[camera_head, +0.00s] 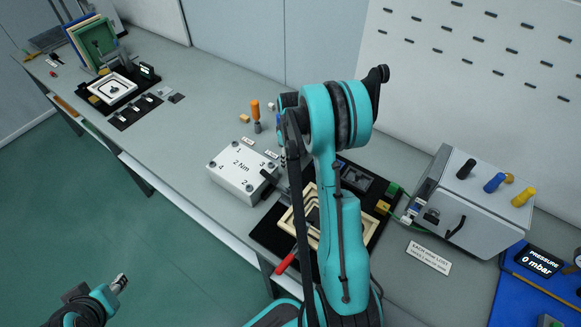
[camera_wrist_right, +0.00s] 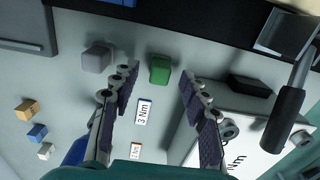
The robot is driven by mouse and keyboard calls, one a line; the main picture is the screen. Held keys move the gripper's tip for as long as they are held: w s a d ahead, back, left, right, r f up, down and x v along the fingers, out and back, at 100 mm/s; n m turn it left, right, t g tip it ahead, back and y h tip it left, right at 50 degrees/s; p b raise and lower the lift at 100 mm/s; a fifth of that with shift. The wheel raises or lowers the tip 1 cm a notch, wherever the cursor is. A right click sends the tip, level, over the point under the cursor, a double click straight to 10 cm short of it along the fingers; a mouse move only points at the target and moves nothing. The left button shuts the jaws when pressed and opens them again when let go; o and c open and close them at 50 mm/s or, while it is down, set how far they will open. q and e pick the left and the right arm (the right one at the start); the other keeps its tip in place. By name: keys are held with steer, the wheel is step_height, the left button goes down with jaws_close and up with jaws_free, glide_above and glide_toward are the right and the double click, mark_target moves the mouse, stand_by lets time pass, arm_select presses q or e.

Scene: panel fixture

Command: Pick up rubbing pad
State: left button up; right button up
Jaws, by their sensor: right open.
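I cannot tell for sure which object is the rubbing pad. In the right wrist view a small green block (camera_wrist_right: 160,69) lies beyond and between my fingers, and a grey block (camera_wrist_right: 96,57) lies left of it. My right gripper (camera_wrist_right: 157,84) is open, with nothing between its fingers. In the head view my right arm largely hides this gripper and those blocks. My left gripper (camera_head: 121,281) is at the lower left, over the floor and away from the bench; its jaw opening is unclear.
A white 2 Nm box (camera_head: 236,172) stands left of my right arm and shows at the right wrist view's edge. An orange-handled screwdriver (camera_head: 255,113) stands behind it. A grey panel box (camera_head: 470,205) is at right.

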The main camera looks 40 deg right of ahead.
step_height(320, 180, down, 2)
steer(key=shift+f, duration=0.1)
jaws_close()
steer(key=shift+r, duration=0.2)
step_height(320, 180, up, 4)
steer(key=shift+r+p, duration=0.25)
steer(key=shift+p, duration=0.6)
steer(key=s+d+r+p, duration=0.1)
steer(key=s+r+p, duration=0.1)
steer(key=s+r, duration=0.4)
steer(key=s, duration=0.5)
steer(key=shift+s+d+r+p, duration=0.15)
steer(key=shift+s+d+p, duration=0.1)
steer(key=shift+d+p, duration=0.05)
